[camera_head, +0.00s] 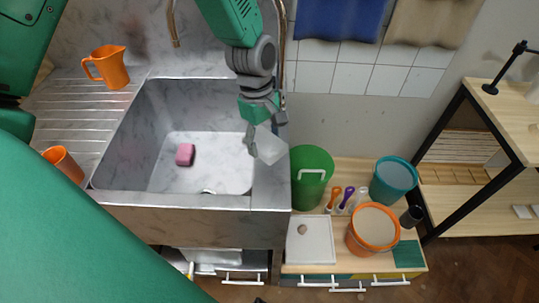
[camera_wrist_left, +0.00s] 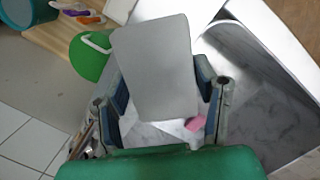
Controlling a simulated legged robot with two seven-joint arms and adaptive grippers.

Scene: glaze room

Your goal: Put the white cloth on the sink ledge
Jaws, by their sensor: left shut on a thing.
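The white cloth (camera_head: 269,149) is a small pale square held in my left gripper (camera_head: 263,128), which is shut on it. In the left wrist view the cloth (camera_wrist_left: 155,60) shows flat and grey-white between the two fingers of the left gripper (camera_wrist_left: 160,100). The sink ledge (camera_head: 271,188) is the marble strip along the right side of the sink. The cloth appears over the back part of this ledge; I cannot tell whether it touches. My right gripper is not in view.
The sink basin (camera_head: 165,130) holds a pink sponge (camera_head: 185,154). An orange jug (camera_head: 108,66) and an orange cup (camera_head: 63,164) stand on the left drainboard. A green bin (camera_head: 311,172) is right beside the ledge, with an orange bucket (camera_head: 373,228) and teal bucket (camera_head: 394,180) farther right.

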